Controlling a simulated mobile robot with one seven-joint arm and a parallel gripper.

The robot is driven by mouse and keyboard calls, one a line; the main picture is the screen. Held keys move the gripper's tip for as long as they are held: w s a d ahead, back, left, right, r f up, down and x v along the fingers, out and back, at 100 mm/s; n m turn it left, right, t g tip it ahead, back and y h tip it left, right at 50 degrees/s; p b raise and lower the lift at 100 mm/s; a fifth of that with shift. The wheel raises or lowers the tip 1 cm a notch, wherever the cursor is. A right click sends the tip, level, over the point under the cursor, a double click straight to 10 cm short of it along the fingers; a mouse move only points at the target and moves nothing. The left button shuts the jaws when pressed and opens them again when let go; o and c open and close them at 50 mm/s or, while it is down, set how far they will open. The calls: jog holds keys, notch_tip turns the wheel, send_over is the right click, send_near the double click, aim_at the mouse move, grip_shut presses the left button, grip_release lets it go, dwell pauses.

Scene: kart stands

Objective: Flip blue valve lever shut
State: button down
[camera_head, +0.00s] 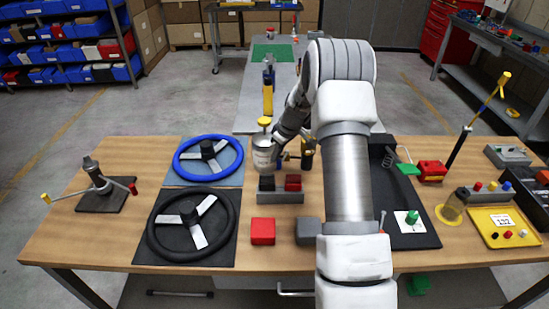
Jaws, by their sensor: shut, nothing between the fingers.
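My arm reaches over the wooden workbench, and my gripper (279,153) is low over its middle, just behind the red and black switch block. The gripper is small in this view and partly hidden, and its fingers are shut with nothing seen between them. A silver-white cylindrical fitting (265,155) with a yellow top is close at its left. A small blue part (285,156), possibly the valve lever, shows beside the gripper. I cannot tell its angle or whether it is touched. A dark fixture with yellow (308,152) is close at the right, partly behind my arm.
A blue steering wheel (208,157) and a black one (192,224) lie to the left, beside a stand with red- and yellow-tipped arms (103,188). A switch block (281,197) and a red block (263,231) are in front. A black panel (425,233) is right.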

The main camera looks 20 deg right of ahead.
jog(key=s+d+n+g+y+b, duration=0.1)
jog(key=s+d+n+g+b, duration=0.1)
jog(key=d+n, duration=0.4)
jog(key=s+n+b, duration=0.1)
jog(key=n+b, duration=0.1)
jog(key=shift+n+y, duration=0.4)
jog(key=shift+d, duration=0.15)
jog(key=shift+r, duration=0.15)
dwell(0.5)
